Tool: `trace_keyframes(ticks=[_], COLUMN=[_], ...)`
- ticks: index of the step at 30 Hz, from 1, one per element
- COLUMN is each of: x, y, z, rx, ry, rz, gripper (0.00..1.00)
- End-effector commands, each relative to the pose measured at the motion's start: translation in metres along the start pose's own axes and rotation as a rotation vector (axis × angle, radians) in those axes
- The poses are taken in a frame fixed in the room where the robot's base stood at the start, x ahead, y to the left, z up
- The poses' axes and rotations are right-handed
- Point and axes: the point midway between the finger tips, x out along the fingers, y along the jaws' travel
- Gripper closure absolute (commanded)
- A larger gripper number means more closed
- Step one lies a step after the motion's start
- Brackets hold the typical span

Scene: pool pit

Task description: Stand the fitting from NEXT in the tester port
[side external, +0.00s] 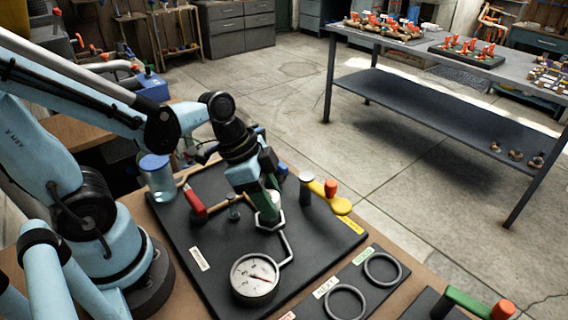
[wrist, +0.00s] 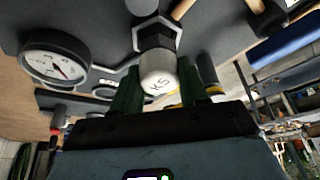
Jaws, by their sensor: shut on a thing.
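The tester port (wrist: 152,24) has a pale angular rim, just beyond the fitting's dark body. The fitting is lined up with the port; I cannot tell whether it is fully seated. In the side view the fingers hide most of the fitting. The ring labelled NEXT (side external: 345,303) is empty.
A pressure gauge (side external: 254,278) is piped to the port. A red-handled lever (side external: 194,203) lies left of my gripper and a yellow lever (side external: 328,195) right of it. A second ring (side external: 382,268) is empty. A jar (side external: 157,178) stands behind the board.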

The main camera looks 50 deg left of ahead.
Motion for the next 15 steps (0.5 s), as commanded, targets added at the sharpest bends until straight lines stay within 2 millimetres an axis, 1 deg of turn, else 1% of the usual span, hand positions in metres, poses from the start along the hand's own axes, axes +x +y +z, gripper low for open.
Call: trace_keyframes(ticks=[10, 15], x=[0.0002, 0.0036], y=[-0.0001, -0.0002], z=[0.0, 0.0013], rx=[0.0, 0.0], ry=[0.0, 0.0], rz=[0.0, 0.0], gripper=[0.88, 0.88])
